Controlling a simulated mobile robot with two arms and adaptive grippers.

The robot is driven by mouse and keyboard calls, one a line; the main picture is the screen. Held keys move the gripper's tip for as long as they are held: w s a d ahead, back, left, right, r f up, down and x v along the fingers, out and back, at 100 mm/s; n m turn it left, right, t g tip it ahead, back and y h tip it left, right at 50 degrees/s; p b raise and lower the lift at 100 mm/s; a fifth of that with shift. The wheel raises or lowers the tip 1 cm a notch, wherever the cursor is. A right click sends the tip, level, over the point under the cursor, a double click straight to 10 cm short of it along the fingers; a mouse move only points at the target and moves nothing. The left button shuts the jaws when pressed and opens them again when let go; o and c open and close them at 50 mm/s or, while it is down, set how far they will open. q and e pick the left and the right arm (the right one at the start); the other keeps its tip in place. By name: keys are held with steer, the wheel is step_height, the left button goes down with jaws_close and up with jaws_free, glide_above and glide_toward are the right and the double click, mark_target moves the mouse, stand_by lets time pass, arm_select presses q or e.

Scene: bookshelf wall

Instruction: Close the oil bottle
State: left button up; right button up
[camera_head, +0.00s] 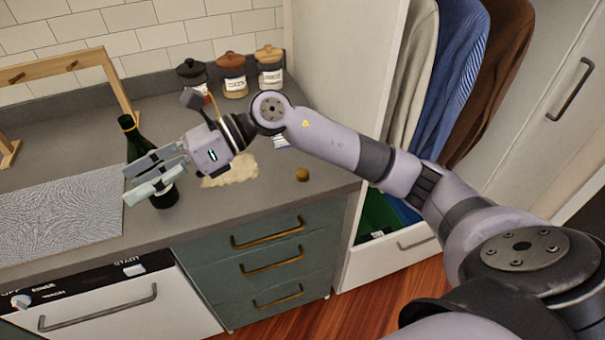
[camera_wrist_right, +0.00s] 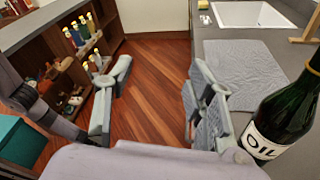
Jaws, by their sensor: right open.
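The oil bottle (camera_head: 136,141) is dark green glass and stands upright on the grey counter in the head view. Its middle is hidden behind my right gripper (camera_head: 128,184). In the right wrist view the bottle (camera_wrist_right: 288,112), with a white "OIL" label, is at the right edge, outside the fingers; its top is cut off there. My right gripper (camera_wrist_right: 165,80) is open, with nothing between its fingers. A small brown round thing (camera_head: 302,174) lies on the counter near its front edge; I cannot tell whether it is a stopper. My left gripper is not in view.
A patterned grey mat (camera_head: 62,215) lies left of the bottle, with a wooden rack (camera_head: 58,64) behind. Several lidded jars (camera_head: 232,75) stand by the tiled wall. A pale flat patch (camera_head: 232,170) lies mid-counter. A tall white panel (camera_head: 345,60) borders the counter's right.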

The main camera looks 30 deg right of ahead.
steer(key=w+d+f+n+h, duration=0.25)
steer(key=d+h, duration=0.25)
steer(key=d, duration=0.3)
steer(key=w+d+f+n+h, duration=0.1)
steer(key=d+f+h, duration=0.25)
steer(key=d, duration=0.35)
steer(key=d+r+h, duration=0.2)
steer(key=d+h, duration=0.1)
steer(key=d, duration=0.5)
steer(key=d+r+m+g+h, duration=0.1)
steer(key=d+h, duration=0.3)
steer(key=d, duration=0.5)
steer(key=shift+s+d+r, duration=0.15)
steer(key=shift+r, duration=0.55)
steer(key=shift+m, duration=0.25)
steer(key=p, duration=0.1)
glide_above(305, 174)
step_height(305, 174, down, 12)
steer(key=shift+d+f, duration=0.1)
steer(key=shift+f, duration=0.05)
